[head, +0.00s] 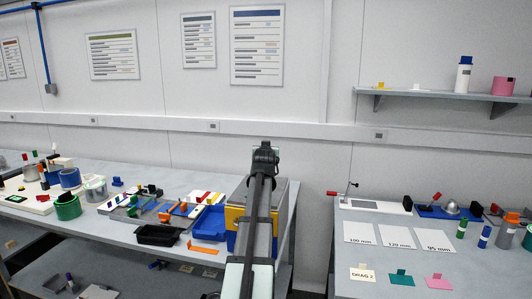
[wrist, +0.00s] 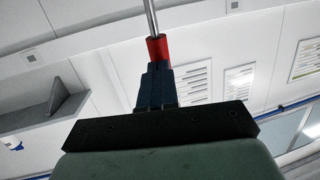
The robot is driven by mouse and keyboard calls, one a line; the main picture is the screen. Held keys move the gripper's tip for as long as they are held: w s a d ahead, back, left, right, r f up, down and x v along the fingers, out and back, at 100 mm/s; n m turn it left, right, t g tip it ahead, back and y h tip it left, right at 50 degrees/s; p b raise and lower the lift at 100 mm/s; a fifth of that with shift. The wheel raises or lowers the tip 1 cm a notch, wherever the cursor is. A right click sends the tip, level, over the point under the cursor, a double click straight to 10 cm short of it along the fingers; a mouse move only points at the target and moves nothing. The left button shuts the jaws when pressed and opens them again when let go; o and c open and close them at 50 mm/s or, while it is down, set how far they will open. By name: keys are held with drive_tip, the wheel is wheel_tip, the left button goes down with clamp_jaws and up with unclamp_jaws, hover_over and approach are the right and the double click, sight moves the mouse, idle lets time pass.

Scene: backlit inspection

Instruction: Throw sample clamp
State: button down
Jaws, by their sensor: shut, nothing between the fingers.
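In the head view my arm reaches up through the middle, and my gripper (head: 264,152) is at its far end, its fingers hard to make out there. In the wrist view my gripper's dark fingers (wrist: 156,68) are together and shut. A red grip on a metal rod (wrist: 157,48) lines up with the fingertips; I cannot tell whether they touch. In the head view a clamp with a red-tipped lever (head: 353,184) stands on a white base at the left end of the right bench, with a grey plate beside it.
A yellow and blue bin stack (head: 236,218) stands beside my arm. A black tray (head: 160,235) and several small parts crowd the left bench. White cards (head: 372,233) and coloured tags lie on the right bench. A wall shelf (head: 440,95) is above. A gap separates the benches.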

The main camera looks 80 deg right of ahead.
drive_tip(key=shift+d, duration=0.1)
idle(0.3)
drive_tip(key=d+y, duration=0.1)
drive_tip(key=y, duration=0.1)
drive_tip(key=d+y, duration=0.1)
drive_tip(key=d, duration=0.1)
drive_tip(key=shift+d+r+y, duration=0.2)
drive_tip(key=shift+r+y, duration=0.2)
drive_tip(key=d+f+m+y, duration=0.1)
drive_tip(key=d+f+y, duration=0.4)
drive_tip(key=d+y, duration=0.2)
drive_tip(key=shift+d+f+g+y, duration=0.2)
drive_tip(key=shift+g+y, duration=0.1)
drive_tip(key=shift+y, duration=0.1)
drive_tip(key=shift+f, duration=0.15)
idle(0.7)
